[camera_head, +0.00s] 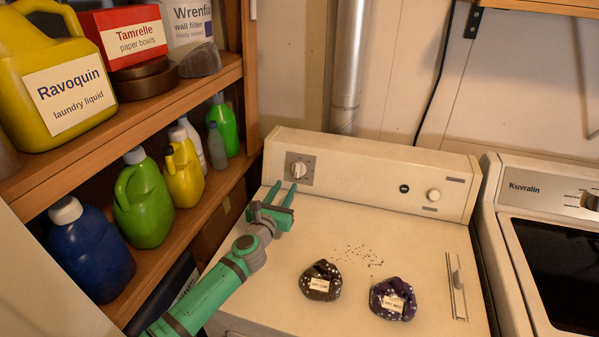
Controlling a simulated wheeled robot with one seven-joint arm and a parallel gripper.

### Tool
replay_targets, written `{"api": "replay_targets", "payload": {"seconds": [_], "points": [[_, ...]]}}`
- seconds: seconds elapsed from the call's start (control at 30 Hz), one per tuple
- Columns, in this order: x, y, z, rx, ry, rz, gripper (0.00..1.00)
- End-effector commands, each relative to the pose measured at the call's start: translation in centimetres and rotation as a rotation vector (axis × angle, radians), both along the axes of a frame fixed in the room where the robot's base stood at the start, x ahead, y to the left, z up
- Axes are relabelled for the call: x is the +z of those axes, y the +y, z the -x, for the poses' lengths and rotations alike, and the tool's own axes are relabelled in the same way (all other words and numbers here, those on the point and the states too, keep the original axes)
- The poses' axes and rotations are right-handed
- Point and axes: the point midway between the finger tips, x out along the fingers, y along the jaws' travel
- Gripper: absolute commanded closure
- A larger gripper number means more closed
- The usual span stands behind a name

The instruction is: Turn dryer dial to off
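The dryer (380,230) is a cream, flat-topped machine with a raised panel at its back. A round white dial (299,169) sits on a grey plate at the panel's left end; its pointer position is too small to read. A smaller white knob (433,195) and a dark round button (404,188) are at the panel's right. My green gripper (284,186) is over the dryer's back left, just in front of and slightly left of the dial. Its two fingers are apart, with nothing between them, and do not appear to touch the dial.
Two small dark patterned pouches with labels, one brown (320,281) and one purple (393,299), lie on the dryer top near scattered dark specks (360,256). A wooden shelf (190,95) with several bottles stands close at left. A Kuvralin machine (545,230) stands at right.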

Motion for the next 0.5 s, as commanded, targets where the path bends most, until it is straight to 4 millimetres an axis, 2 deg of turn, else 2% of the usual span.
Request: {"api": "replay_targets", "payload": {"seconds": [0.5], "points": [[0.1,-2.7,-7.1,-0.005,-0.001,0.003,0.69]]}}
